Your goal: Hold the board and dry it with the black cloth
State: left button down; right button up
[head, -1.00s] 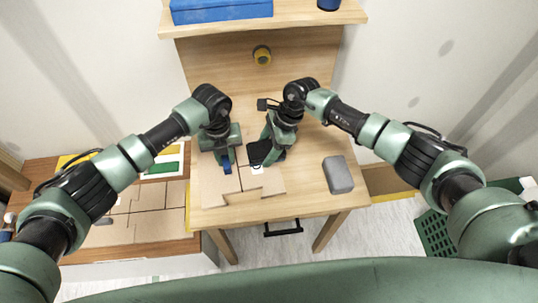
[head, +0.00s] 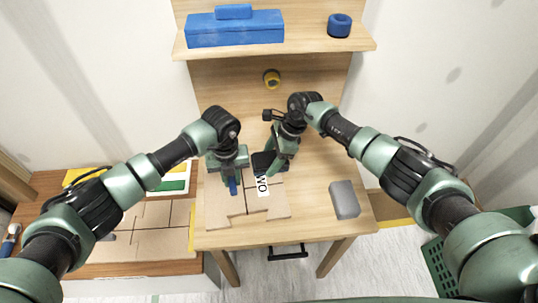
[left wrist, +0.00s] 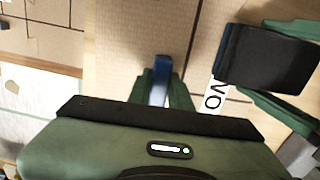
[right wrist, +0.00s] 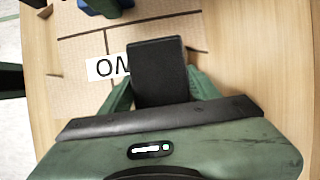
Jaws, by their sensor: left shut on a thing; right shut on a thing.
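The tan board (head: 222,208) lies flat on the wooden table, with dark lines, a notched near edge and a white label with black letters (head: 263,186). My left gripper (head: 233,184) is over the board's left part, shut on a narrow blue piece (left wrist: 160,78); I cannot tell how that piece meets the board. My right gripper (right wrist: 160,92) is shut on the black cloth (right wrist: 160,70), a flat dark block-like pad. In the head view the cloth (head: 264,162) is over the board's far right part, beside the label. The cloth hides one end of the label in the right wrist view.
A grey block (head: 344,199) stands on the table's right side. A shelf behind holds a blue box (head: 235,30) and a blue roll (head: 340,25). A yellow roll (head: 271,78) is at the back panel. A side table with panels (head: 150,225) is at left.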

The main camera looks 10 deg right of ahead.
aim_at(272, 192)
jog(key=s, duration=0.6)
jog(key=s+d, duration=0.1)
jog(key=s, duration=0.2)
jog(key=shift+s, duration=0.2)
notch_tip(272, 192, up, 8)
jog(key=shift+w, duration=0.2)
jog(key=shift+a, duration=0.1)
jog(key=o, duration=0.6)
jog(key=c, duration=0.6)
pick_arm(q)
jog(key=c, duration=1.2)
grip_release()
jog(key=shift+w, duration=0.1)
pick_arm(e)
jog(key=shift+w, duration=0.1)
